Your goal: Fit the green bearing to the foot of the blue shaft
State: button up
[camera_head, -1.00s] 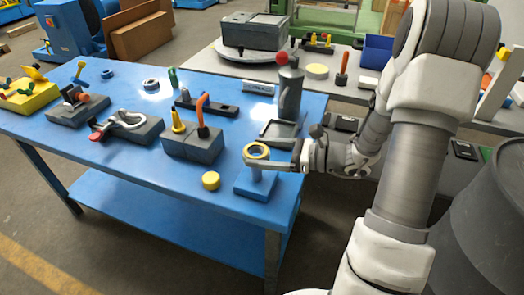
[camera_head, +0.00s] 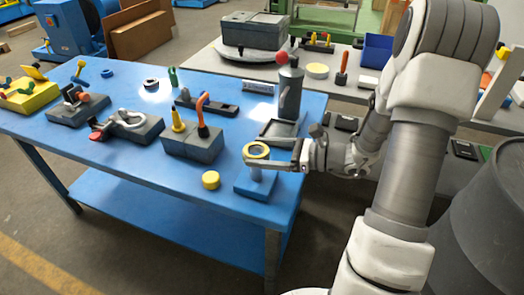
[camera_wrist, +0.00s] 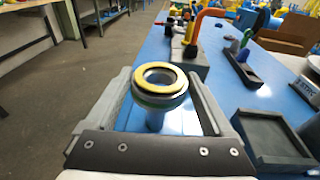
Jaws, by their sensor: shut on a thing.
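The ring-shaped bearing (camera_wrist: 160,84) has a yellow top face and a grey-green side in the wrist view. It sits between the two fingers of my gripper (camera_wrist: 158,92), which is shut on it. In the head view the bearing (camera_head: 256,151) shows as a yellow ring at the end of my gripper (camera_head: 272,161). The blue shaft (camera_head: 256,174) stands upright on a square blue base (camera_head: 252,187) under the bearing. In the wrist view the shaft (camera_wrist: 155,121) shows just below the ring. I cannot tell whether the ring is around the shaft's top or only above it.
A yellow disc (camera_head: 211,180) lies left of the base. A grey block (camera_head: 192,142) with yellow and orange pieces stands behind it. A dark tray (camera_head: 279,131) and a grey cylinder (camera_head: 290,95) stand behind my gripper. The blue table (camera_head: 110,153) is bare at its front left.

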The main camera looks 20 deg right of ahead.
aim_at(262, 172)
jog(key=shift+f+b, duration=2.55)
jog(key=shift+f, duration=1.1)
jog(key=o, duration=1.5)
jog(key=shift+d, duration=0.1)
jog(key=p+v, duration=0.2)
jog(key=v, duration=1.5)
jog(key=shift+s+d, duration=0.1)
